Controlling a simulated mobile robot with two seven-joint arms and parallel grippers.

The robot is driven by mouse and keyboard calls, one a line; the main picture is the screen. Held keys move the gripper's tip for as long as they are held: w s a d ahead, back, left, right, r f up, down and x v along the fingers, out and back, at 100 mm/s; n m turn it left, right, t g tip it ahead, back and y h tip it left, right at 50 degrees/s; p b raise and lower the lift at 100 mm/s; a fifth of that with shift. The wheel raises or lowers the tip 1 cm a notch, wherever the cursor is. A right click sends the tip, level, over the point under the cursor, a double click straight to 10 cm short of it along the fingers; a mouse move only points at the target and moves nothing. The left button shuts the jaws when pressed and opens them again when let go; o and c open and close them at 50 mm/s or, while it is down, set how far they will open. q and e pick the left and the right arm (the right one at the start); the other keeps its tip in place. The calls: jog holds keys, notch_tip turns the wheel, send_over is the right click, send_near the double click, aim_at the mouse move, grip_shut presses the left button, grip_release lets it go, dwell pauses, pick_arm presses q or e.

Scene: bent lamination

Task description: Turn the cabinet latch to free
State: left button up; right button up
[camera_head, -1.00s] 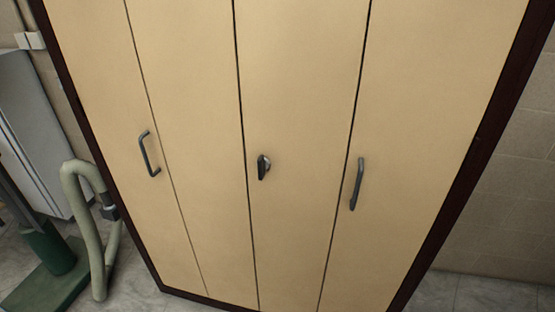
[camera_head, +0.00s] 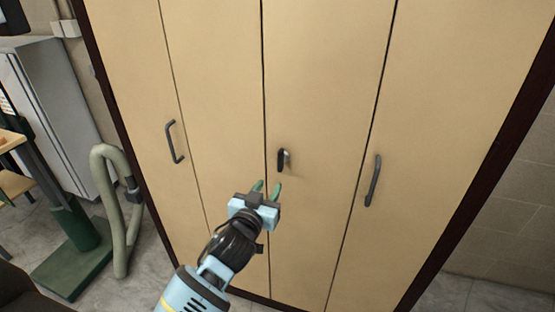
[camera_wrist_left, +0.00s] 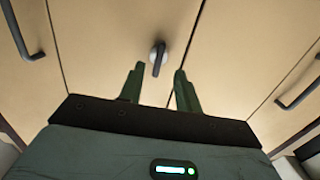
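The cabinet (camera_head: 330,90) has tall tan door panels in a dark frame. The latch (camera_head: 284,160) is a small dark knob with a shiny side, on a middle panel just right of a door seam. My right gripper is not in view.
A bar handle (camera_head: 174,142) is on the left panel and another (camera_head: 373,181) on the right panel. A bent pale green pipe (camera_head: 115,210) and a green stand (camera_head: 78,236) are on the floor at left. A grey cabinet (camera_head: 50,110) stands behind them.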

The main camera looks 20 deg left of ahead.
aim_at(279, 158)
pick_arm(q)
jog(key=shift+t, duration=0.3)
jog(key=shift+w+d+r, duration=0.1)
jog(key=shift+w+r, duration=0.45)
jog(key=shift+w, duration=1)
jog(key=shift+w+a+r, duration=0.1)
jog(key=shift+w+r, duration=0.4)
jog(key=shift+w, duration=1.05)
jog(key=shift+w+d+r, duration=0.1)
jog(key=shift+w+r, duration=0.45)
jog(key=shift+w, duration=1)
jog(key=shift+c, duration=0.4)
grip_shut()
